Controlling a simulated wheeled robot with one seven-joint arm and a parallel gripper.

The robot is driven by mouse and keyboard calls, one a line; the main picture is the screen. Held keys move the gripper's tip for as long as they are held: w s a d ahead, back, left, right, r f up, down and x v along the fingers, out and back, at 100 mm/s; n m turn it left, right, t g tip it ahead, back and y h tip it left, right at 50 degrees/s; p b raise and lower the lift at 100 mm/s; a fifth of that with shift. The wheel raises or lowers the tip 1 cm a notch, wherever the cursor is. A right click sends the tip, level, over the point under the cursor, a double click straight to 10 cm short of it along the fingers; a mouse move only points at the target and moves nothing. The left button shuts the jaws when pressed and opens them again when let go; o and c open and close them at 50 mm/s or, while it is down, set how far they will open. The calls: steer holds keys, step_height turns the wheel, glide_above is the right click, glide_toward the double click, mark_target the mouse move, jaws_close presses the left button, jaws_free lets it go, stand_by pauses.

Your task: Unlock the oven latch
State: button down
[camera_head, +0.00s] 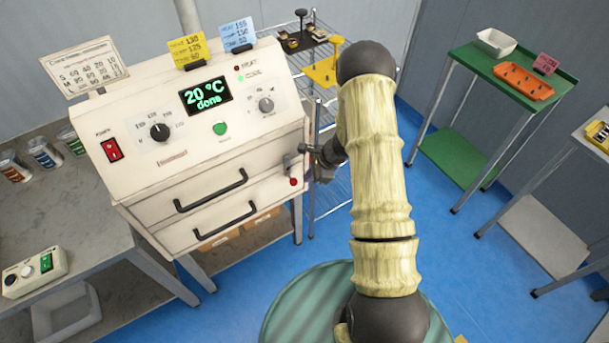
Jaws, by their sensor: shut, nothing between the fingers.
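The white oven (222,155) stands at the left, its display reading "20 °C done". Its front has two dark handles (212,190), and both drawers or doors look closed. A small red knob (293,182) on a short mount sits at the oven's right front edge; it appears to be the latch. My gripper (306,149) is shut and empty, just above and right of the red knob, close to the oven's right edge. My arm hides part of the gripper, and I cannot tell whether the fingertips touch the oven.
A grey bench (75,195) holds jars and a small control box (34,274). A green table (490,64) carries an orange tray (523,82). Blue floor between is free.

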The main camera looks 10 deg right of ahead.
steer(key=shift+w+a+f, duration=0.1)
steer(key=shift+a+f, duration=0.15)
steer(key=shift+a, duration=0.45)
steer(key=shift+f+y, duration=0.1)
steer(key=shift+y, duration=0.3)
